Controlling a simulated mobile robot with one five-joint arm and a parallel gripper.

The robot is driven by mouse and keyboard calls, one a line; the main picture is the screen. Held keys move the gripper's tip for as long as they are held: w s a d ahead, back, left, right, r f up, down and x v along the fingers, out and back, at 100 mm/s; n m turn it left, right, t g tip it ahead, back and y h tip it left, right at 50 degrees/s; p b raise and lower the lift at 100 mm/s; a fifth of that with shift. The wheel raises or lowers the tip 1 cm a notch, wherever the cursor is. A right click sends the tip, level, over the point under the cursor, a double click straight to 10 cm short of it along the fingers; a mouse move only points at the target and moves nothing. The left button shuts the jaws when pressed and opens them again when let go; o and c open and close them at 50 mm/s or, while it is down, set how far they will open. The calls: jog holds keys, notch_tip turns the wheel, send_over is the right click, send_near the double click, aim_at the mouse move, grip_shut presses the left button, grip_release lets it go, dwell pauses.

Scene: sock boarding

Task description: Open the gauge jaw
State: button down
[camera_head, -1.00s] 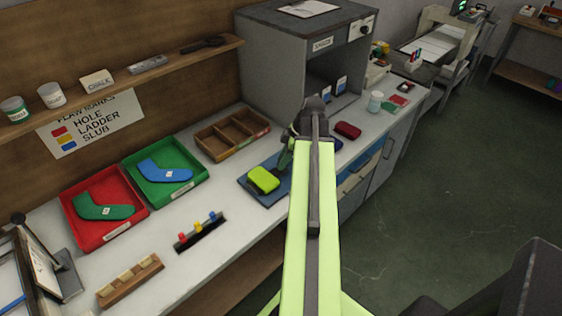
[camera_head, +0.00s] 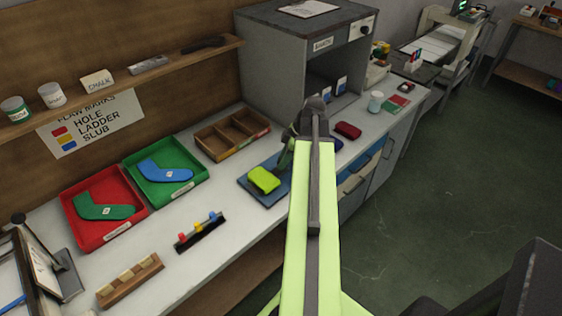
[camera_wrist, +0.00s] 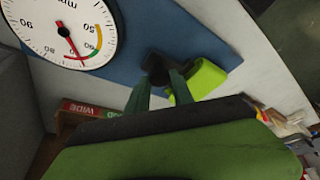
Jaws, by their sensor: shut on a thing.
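The gauge shows in the wrist view as a white round dial (camera_wrist: 62,28) with a red needle, on a blue plate (camera_wrist: 140,22). My gripper (camera_wrist: 160,84) has its two green fingers closed around a black knob-like part (camera_wrist: 157,65) beside the dial. This part looks like the gauge's jaw lever. A lime-green pad (camera_wrist: 206,78) lies right beside it. In the head view the lime-green pad (camera_head: 264,180) is on the blue plate (camera_head: 262,199). There my arm hides the dial and most of my gripper.
A red tray (camera_head: 112,237) with a green sock and a green tray (camera_head: 187,190) with a blue sock lie left on the bench. A wooden divided box (camera_head: 228,137) stands behind the plate. A grey cabinet (camera_head: 280,85) and a dark red pad (camera_head: 348,130) are close to my arm.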

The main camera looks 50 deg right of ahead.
jog(key=d, duration=0.3)
jog(key=shift+s+d, duration=0.1)
jog(key=shift+d, duration=0.3)
jog(key=c, duration=1.1)
grip_release()
jog(key=shift+a, duration=0.1)
jog(key=shift+s+r+p, duration=0.1)
jog(key=shift+r+p, duration=0.2)
jog(key=p+v, duration=1.5)
jog(key=v, duration=0.1)
jog(key=shift+s+d+r, duration=0.2)
jog(key=shift+d+r, duration=0.1)
